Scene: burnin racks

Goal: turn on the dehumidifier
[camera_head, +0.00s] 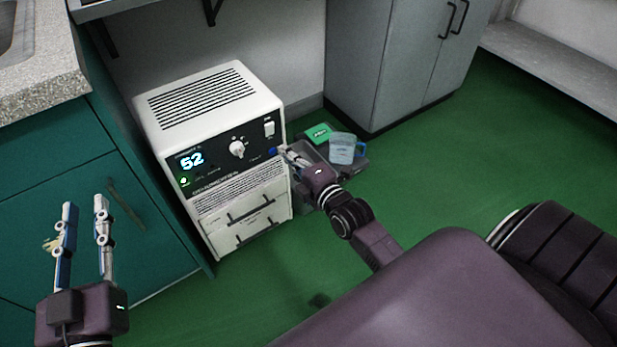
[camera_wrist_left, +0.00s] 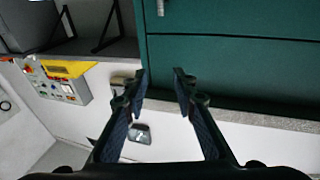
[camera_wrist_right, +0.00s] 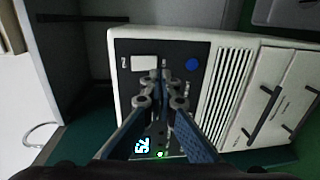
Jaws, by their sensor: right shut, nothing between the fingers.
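The dehumidifier (camera_head: 205,150) is a white box with top vents and a black front panel. Its display (camera_head: 192,161) reads 52, and a green light (camera_head: 184,181) glows. The panel has a white knob (camera_head: 237,149), a white switch (camera_head: 269,129) and a blue button (camera_head: 273,150). The right wrist view also shows the switch (camera_wrist_right: 144,62), blue button (camera_wrist_right: 192,64) and display (camera_wrist_right: 142,146). My right gripper (camera_head: 284,152) is shut and empty in front of the panel's right edge, close to the blue button; contact is unclear. Its fingers (camera_wrist_right: 161,78) hide the knob in the wrist view. My left gripper (camera_head: 85,204) is open and empty.
A teal cabinet (camera_head: 60,200) with a speckled counter (camera_head: 45,90) stands left of the dehumidifier. A grey cabinet (camera_head: 385,60) stands behind right. A grey tray (camera_head: 350,171) holds a clear blue-handled jug (camera_head: 342,148) and a green item (camera_head: 319,133). Green floor is free on the right.

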